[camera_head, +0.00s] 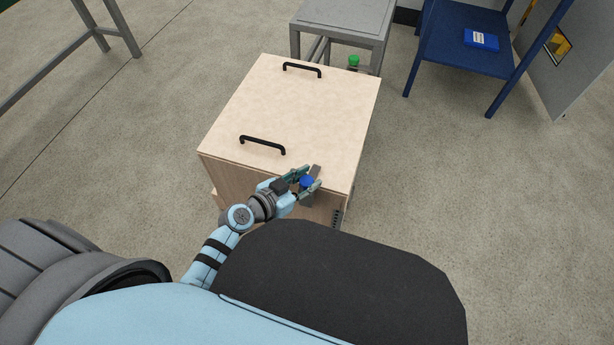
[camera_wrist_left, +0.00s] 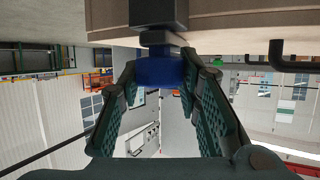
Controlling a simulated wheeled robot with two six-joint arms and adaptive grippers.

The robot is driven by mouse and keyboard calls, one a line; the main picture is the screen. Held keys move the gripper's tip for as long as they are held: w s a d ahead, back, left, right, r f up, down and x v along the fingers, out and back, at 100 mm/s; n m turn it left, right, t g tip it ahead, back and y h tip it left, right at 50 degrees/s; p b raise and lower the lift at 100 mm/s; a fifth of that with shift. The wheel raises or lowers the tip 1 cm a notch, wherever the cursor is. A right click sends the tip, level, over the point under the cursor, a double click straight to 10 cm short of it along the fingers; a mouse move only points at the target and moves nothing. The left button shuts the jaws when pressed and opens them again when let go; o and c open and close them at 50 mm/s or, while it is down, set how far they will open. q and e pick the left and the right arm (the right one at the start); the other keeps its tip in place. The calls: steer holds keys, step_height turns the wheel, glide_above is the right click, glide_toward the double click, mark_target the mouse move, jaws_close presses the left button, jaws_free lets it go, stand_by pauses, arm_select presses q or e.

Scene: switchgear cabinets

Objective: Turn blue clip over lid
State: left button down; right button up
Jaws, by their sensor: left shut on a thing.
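The blue clip (camera_head: 307,182) is at the near edge of the wooden box's lid (camera_head: 300,110), towards its right corner. My left gripper (camera_head: 308,179) is shut on the clip, with one finger on each side. In the left wrist view the blue clip (camera_wrist_left: 158,68) sits between the fingertips, below a dark grey bracket (camera_wrist_left: 158,14) that lies against the pale lid edge (camera_wrist_left: 225,18). The lid is flat on the box, with two black handles on top. My right gripper is in neither view.
A grey table (camera_head: 345,18) stands behind the box, with a green knob (camera_head: 354,61) near it. A blue shelf (camera_head: 465,40) carrying a blue box (camera_head: 481,40) is at the back right.

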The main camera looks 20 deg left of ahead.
arm_select(q)
steer(key=shift+d+n+y, duration=0.1)
steer(key=shift+n+y, duration=0.2)
steer(key=shift+y, duration=0.1)
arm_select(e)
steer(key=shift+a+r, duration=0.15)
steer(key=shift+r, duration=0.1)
arm_select(q)
steer(key=shift+f, duration=0.1)
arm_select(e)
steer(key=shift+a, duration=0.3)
arm_select(q)
steer(key=c, duration=1.2)
jaws_free()
steer(key=v, duration=1.2)
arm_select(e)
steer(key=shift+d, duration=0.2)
arm_select(q)
steer(key=shift+s, duration=0.1)
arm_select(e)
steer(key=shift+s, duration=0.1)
